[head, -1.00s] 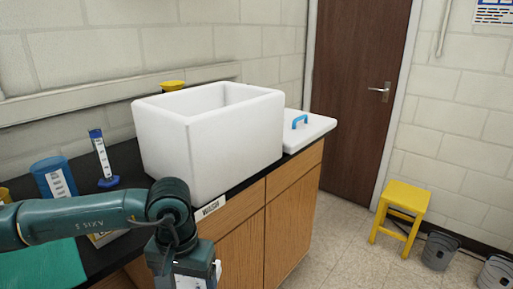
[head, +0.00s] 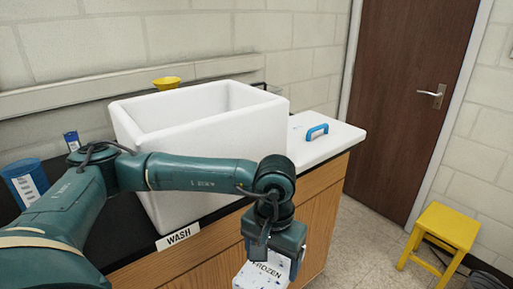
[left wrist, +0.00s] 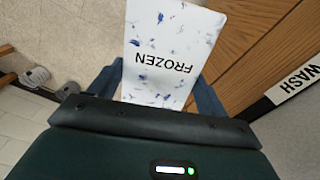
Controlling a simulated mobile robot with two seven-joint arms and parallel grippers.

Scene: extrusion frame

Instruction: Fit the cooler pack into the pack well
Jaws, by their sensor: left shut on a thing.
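The cooler pack (head: 262,277) is a white slab with blue specks, printed FROZEN. It also fills the upper middle of the left wrist view (left wrist: 172,55). My left gripper (head: 270,258) is shut on it, one finger on each side, and holds it in front of the wooden cabinet, clear of the counter. A large open white box (head: 225,150) stands on the counter behind my left arm. Its floor and any pack well inside are hidden by its walls. My right gripper is out of view.
A white lid-like slab (head: 343,138) with a blue handle (head: 317,131) lies right of the box. A WASH label (head: 178,237) is on the counter edge. A yellow stool (head: 443,232) stands on the floor near the door (head: 412,90).

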